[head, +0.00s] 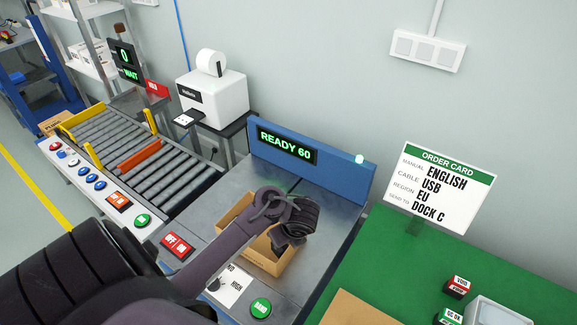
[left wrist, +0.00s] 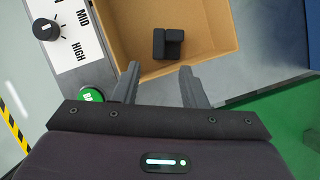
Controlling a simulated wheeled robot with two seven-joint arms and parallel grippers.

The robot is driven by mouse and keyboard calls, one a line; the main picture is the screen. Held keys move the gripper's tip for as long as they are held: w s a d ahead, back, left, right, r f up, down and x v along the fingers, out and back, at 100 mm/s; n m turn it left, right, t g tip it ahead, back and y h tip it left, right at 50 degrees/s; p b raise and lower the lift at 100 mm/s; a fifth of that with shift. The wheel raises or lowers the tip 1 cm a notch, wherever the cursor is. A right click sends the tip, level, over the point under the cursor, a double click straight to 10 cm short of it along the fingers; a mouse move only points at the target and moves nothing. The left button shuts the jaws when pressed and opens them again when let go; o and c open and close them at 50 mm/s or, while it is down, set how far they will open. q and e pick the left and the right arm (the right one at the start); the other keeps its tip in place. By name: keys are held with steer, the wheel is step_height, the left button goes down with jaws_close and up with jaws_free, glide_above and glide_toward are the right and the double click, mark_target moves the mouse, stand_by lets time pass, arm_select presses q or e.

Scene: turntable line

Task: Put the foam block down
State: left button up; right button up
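A dark block (left wrist: 168,43), which looks like the foam block, lies on the floor of an open cardboard box in the left wrist view. The box (head: 279,268) stands on the grey metal top of the station with the READY 60 display; its wall also shows in the left wrist view (left wrist: 208,57). My left gripper (head: 287,240) is over the box, and its fingers (left wrist: 160,80) are apart with nothing between them. The block is beyond the fingertips, apart from them. In the head view the gripper hides the block. My right gripper is not in view.
A blue panel (head: 340,175) stands behind the box. A red switch (head: 176,246), a dial plate (head: 230,284) and a green button (head: 260,308) are in front of it. A roller conveyor (head: 150,165) is at left. A green table (head: 400,260) with an order card (head: 440,188) is at right.

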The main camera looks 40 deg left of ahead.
arm_select(q)
steer(key=p+v, duration=0.1)
steer(key=v, duration=0.4)
steer(key=shift+d+r, duration=0.1)
steer(key=shift+r, duration=0.2)
steer(key=shift+s, duration=0.1)
